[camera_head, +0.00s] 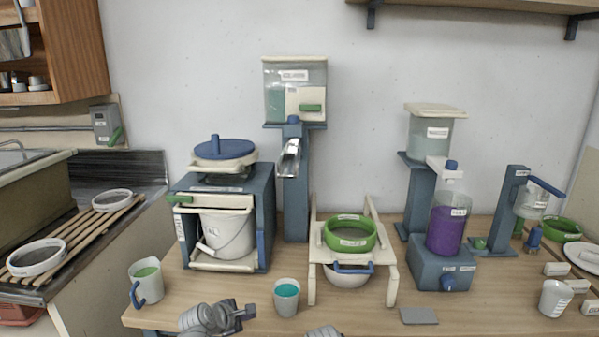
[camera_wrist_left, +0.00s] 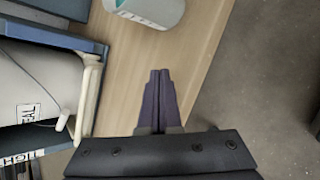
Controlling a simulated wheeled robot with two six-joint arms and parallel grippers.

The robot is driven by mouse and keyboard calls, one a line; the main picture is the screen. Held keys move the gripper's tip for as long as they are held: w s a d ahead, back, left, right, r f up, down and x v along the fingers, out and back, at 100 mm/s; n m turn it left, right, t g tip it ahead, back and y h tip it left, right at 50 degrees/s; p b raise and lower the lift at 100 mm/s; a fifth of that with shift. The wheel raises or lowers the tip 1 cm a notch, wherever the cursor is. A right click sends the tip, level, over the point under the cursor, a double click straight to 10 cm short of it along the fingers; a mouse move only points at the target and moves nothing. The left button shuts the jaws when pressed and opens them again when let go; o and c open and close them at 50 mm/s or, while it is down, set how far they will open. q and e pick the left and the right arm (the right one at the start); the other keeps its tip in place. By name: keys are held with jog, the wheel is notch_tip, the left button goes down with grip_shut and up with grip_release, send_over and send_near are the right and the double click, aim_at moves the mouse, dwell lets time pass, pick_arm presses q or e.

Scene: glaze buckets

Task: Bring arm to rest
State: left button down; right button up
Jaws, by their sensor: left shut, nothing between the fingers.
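My left gripper (camera_head: 246,311) is low in the head view, over the front part of the wooden bench. In the left wrist view its two dark fingers (camera_wrist_left: 158,82) lie together, shut and empty, above the bench top and near its edge. It is apart from the teal-filled cup (camera_head: 286,297) to its right and from the mug with green glaze (camera_head: 146,283) to its left. A pale cup with some teal (camera_wrist_left: 152,8) shows at the top of the left wrist view.
The blue stand (camera_head: 265,215) with a white bucket (camera_head: 225,232) is behind my left gripper. The wooden frame (camera_head: 391,283) with a green sieve (camera_head: 349,235) stands to the right. A purple container (camera_head: 445,230) is further right. Bare bench (camera_wrist_left: 118,90) shows around the fingers.

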pick_arm(q)
jog(key=s+d+r+m+g+y+p, duration=0.1)
jog(key=s+d+m+g+p, duration=0.2)
jog(key=s+m, duration=0.3)
jog(key=s+d+r+m+g+y+p, duration=0.2)
jog(key=s+d+m+g+p, duration=0.1)
jog(key=s+m, duration=0.4)
jog(key=s+d+r+m+g+y+p, duration=0.2)
jog(key=s+m+p, duration=0.3)
jog(key=m, duration=0.6)
jog(key=shift+s+d+r+m+g, duration=0.2)
jog(key=shift+s+d+m+g, duration=0.25)
jog(key=shift+s+g, duration=0.55)
jog(key=shift+s+t, duration=0.2)
jog(key=shift+t, duration=0.1)
